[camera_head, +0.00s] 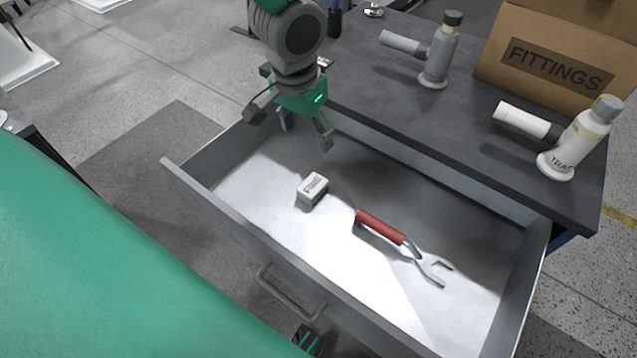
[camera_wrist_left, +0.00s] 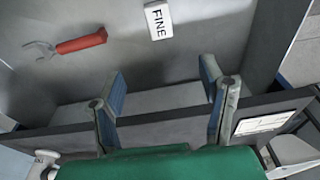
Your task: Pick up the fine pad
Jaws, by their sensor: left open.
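The fine pad (camera_head: 312,189) is a small white block marked "FINE", lying on the floor of the open drawer (camera_head: 240,233), toward its left end. It also shows in the left wrist view (camera_wrist_left: 158,20), at the top, beyond the fingertips. My left gripper (camera_head: 290,131) is open and empty above the drawer's back left part, up and to the left of the pad in the head view. In the left wrist view its two fingers (camera_wrist_left: 165,78) are spread wide with nothing between them.
A red-handled wrench-like tool (camera_head: 381,227) lies in the drawer right of the pad. The drawer walls stand around both. On the dark cabinet top (camera_head: 400,95) stand a grey pipe fitting (camera_head: 438,55), a white trap fitting (camera_head: 575,145) and a cardboard "FITTINGS" box (camera_head: 556,65).

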